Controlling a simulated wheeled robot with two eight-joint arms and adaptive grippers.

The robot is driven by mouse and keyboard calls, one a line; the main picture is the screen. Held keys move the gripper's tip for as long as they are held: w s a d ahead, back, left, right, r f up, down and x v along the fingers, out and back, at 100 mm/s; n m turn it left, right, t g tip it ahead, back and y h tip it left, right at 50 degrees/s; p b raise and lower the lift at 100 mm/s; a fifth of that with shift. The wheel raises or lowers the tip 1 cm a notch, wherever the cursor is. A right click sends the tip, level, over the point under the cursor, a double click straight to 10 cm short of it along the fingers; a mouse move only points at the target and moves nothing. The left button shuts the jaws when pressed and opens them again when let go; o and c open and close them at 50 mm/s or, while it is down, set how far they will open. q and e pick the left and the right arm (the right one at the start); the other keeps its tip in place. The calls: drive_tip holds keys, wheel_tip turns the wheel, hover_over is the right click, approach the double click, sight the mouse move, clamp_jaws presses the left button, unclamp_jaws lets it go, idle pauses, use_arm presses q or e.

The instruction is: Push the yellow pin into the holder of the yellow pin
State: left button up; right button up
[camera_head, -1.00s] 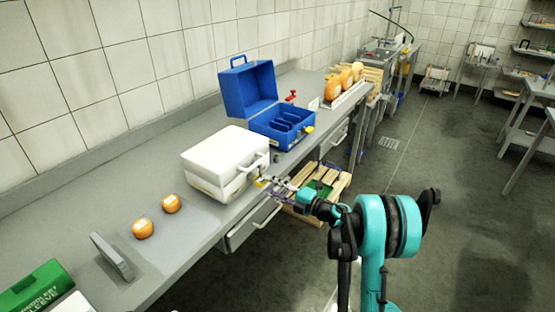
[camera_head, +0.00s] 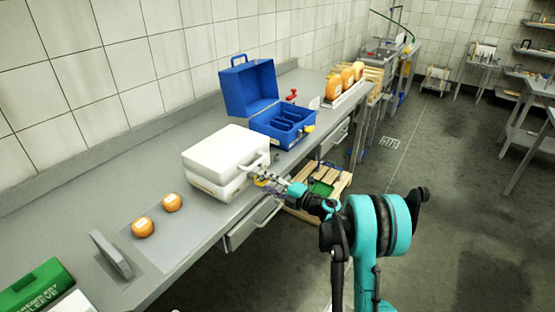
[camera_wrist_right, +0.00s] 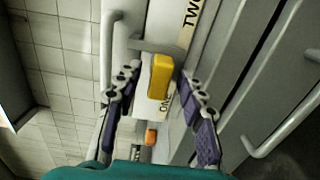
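The yellow pin (camera_wrist_right: 160,76) is a rounded yellow block at the front of the white case (camera_wrist_right: 156,105), between the labels ONE and TWO. In the head view the yellow pin (camera_head: 260,181) is small, at the front edge of the white case (camera_head: 215,152). My right gripper (camera_wrist_right: 160,84) is open, with one finger on each side of the pin and gaps visible. In the head view my right gripper (camera_head: 272,182) reaches the case front from the right. I cannot make out the pin's holder or how deep the pin sits. My left gripper is not in view.
The white case stands shut on a long grey counter (camera_head: 165,265). An open blue case (camera_head: 250,90), with a yellow part (camera_head: 309,129) at its front, stands behind it. Two small orange cheeses (camera_head: 143,228) lie in front.

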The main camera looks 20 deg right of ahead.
sight(266, 182)
clamp_jaws()
drive_tip(key=shift+s+d, duration=0.1)
drive_tip(key=shift+s, duration=0.05)
drive_tip(key=shift+b+v, duration=0.35)
drive_tip(key=shift+v, duration=2.25)
drive_tip(key=shift+b+v, duration=0.3)
drive_tip(key=shift+v, duration=1.2)
